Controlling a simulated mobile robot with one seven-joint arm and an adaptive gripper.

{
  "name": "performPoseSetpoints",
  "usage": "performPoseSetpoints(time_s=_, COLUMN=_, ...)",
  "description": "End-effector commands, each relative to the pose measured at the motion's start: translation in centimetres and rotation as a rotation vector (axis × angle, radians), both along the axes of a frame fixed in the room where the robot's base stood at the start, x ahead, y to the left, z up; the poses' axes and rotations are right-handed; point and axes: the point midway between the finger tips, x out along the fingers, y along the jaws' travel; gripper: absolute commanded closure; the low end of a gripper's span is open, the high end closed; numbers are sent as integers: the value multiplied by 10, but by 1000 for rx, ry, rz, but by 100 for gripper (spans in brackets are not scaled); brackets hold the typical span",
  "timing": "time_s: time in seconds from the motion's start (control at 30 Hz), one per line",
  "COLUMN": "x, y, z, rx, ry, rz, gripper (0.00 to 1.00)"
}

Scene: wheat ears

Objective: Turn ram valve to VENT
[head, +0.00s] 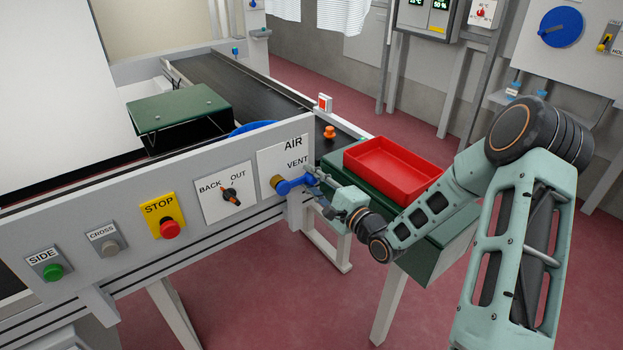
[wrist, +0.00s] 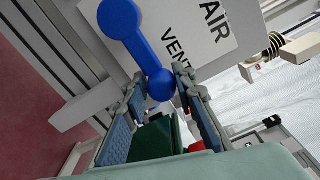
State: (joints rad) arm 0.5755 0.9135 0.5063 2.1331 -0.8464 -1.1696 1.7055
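The ram valve has a blue lever (head: 293,185) on a brass body (head: 276,182), mounted on a white plate (head: 268,160) marked AIR at the top and VENT at the right. In the head view the lever points right, its outer end just below the word VENT. In the wrist view the lever (wrist: 138,45) shows a round knob at each end. My gripper (head: 316,180) is at the lever's outer end. In the wrist view my gripper's fingers (wrist: 162,85) stand apart on either side of the outer knob; whether they touch it is unclear.
A red tray (head: 385,170) on a green-topped stand (head: 424,235) lies just behind my forearm. Left along the panel are a BACK/OUT switch (head: 231,196), a red STOP button (head: 170,229) and other buttons. A conveyor (head: 235,85) runs behind the panel. Red floor is open at the front.

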Motion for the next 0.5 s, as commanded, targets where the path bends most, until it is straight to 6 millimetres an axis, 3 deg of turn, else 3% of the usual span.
performPoseSetpoints(time_s=0.1, x=0, y=0, z=0, rx=-1, ry=-1, rz=0, gripper=60)
performPoseSetpoints(time_s=0.5, x=-7, y=-6, z=0, rx=-2, ry=-1, rz=-2, gripper=60)
